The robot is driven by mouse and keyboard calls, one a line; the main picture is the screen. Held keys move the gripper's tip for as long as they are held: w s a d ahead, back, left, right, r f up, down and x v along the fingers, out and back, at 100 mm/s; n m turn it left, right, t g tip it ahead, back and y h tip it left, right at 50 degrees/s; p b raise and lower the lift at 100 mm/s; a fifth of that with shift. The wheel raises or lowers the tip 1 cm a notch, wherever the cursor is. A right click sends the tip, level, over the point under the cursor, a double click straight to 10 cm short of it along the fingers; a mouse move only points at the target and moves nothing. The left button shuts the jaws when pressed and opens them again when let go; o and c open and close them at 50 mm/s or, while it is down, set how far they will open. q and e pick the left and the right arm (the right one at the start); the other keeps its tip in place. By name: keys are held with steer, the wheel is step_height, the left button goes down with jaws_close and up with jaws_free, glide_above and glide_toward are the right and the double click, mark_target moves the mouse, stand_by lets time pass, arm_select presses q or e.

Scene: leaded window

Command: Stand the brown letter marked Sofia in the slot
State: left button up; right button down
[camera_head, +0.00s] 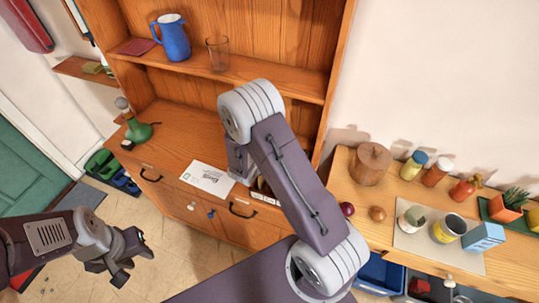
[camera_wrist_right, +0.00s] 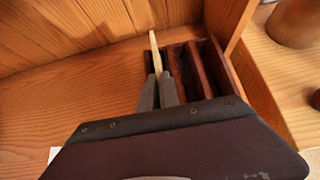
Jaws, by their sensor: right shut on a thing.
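My right gripper (camera_wrist_right: 157,90) is shut on a thin, pale tan letter (camera_wrist_right: 154,50), seen edge-on in the right wrist view. Its marking cannot be read. The letter stands upright at the left end of a dark brown slotted rack (camera_wrist_right: 226,75), in line with the leftmost slot. I cannot tell how deep it sits. In the head view my right arm hides this gripper and most of the rack; only a strip of white labels (camera_head: 265,198) shows. My left gripper (camera_head: 134,262) is open and empty, low over the floor, away from the rack.
A white letter (camera_head: 207,179) lies flat on the dresser top, left of the rack. A green-based lamp (camera_head: 137,130) stands farther left. A blue jug (camera_head: 172,38) and a glass (camera_head: 217,53) stand on the shelf above. A round wooden box (camera_head: 370,163) stands on the right counter.

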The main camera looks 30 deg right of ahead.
steer(key=c, duration=1.5)
jaws_free()
steer(key=shift+r, duration=0.1)
steer(key=v, duration=0.9)
steer(key=shift+s+a+b, duration=0.1)
steer(key=shift+b, duration=0.2)
